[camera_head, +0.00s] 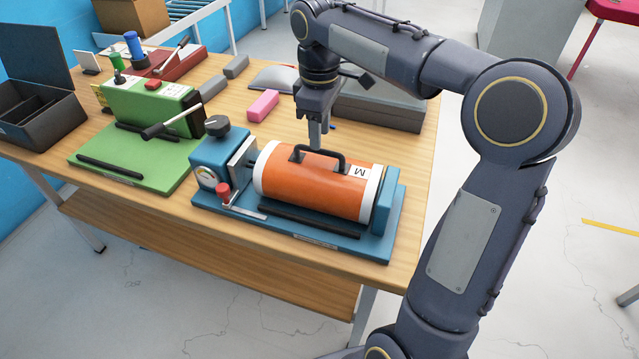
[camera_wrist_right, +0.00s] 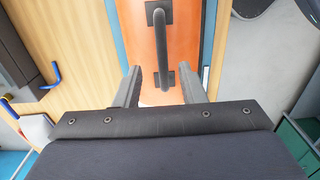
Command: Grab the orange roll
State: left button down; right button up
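The orange roll (camera_head: 310,185) with white end bands and an "M" label lies in a blue machine (camera_head: 385,215) on the table. A black handle (camera_head: 318,157) stands on top of the roll. My right gripper (camera_head: 318,142) points down just above and behind the handle, partly overlapping it in this view. In the right wrist view the gripper (camera_wrist_right: 160,80) has its two fingers apart. The handle (camera_wrist_right: 163,45) runs between and ahead of the fingers; I cannot tell whether they touch it. My left gripper is not in view.
A green machine (camera_head: 140,165) stands left of the blue one. A black open box (camera_head: 45,125), a red machine (camera_head: 175,65), a pink block (camera_head: 262,105) and a grey case (camera_head: 380,108) are also on the wooden table (camera_head: 240,265). Bare tabletop shows behind the roll.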

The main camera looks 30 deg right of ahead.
aim_at(320, 152)
notch_tip(320, 152, down, 6)
jog(key=shift+s+a+r+b, duration=0.1)
jog(key=shift+s+r+b, duration=0.05)
jog(key=shift+b, duration=0.15)
grip_shut()
dwell(1.3)
